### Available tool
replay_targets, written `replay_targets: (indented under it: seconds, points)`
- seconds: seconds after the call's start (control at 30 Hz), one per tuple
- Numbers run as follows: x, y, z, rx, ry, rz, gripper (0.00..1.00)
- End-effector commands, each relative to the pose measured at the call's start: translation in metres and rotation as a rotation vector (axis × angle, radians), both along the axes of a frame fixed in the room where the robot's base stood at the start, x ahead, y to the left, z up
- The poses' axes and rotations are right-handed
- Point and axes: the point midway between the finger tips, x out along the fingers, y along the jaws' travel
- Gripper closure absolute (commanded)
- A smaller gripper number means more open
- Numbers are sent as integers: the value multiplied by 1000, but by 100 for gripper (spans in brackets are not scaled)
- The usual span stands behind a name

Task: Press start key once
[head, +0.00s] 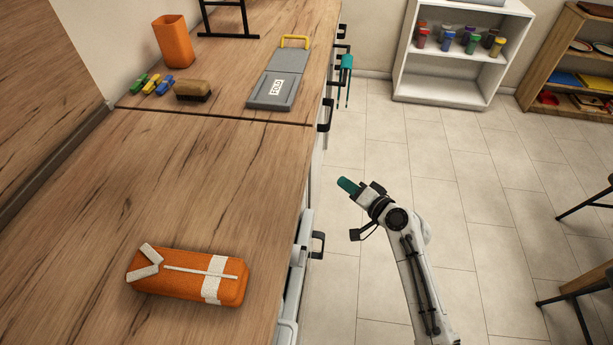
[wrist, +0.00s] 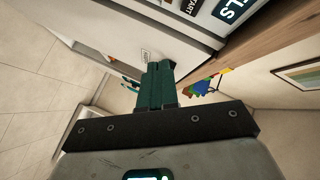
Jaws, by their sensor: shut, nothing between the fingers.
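My gripper (head: 348,186) is out over the floor, to the right of the counter's front edge in the head view. Its teal fingers are shut together and empty; they also show in the wrist view (wrist: 156,86). In the wrist view, a white panel (wrist: 150,22) has a dark label reading "START" (wrist: 188,5) at the top edge, cut off by the frame. The fingers are apart from this label.
An orange case with white straps (head: 185,276) lies on the near counter (head: 150,195). A grey board marked "FOLD" (head: 284,68), a brush (head: 192,90) and an orange bin (head: 174,41) stand farther back. Drawer handles (head: 318,244) jut from the counter front. The floor (head: 480,210) around my arm is clear.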

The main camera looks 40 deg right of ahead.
Motion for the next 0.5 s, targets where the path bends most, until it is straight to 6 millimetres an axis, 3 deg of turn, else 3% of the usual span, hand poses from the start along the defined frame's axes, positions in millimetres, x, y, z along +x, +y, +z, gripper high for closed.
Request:
replay_targets:
  seconds: [0.5]
  points:
    - [47,37,1,1,2,2,100]
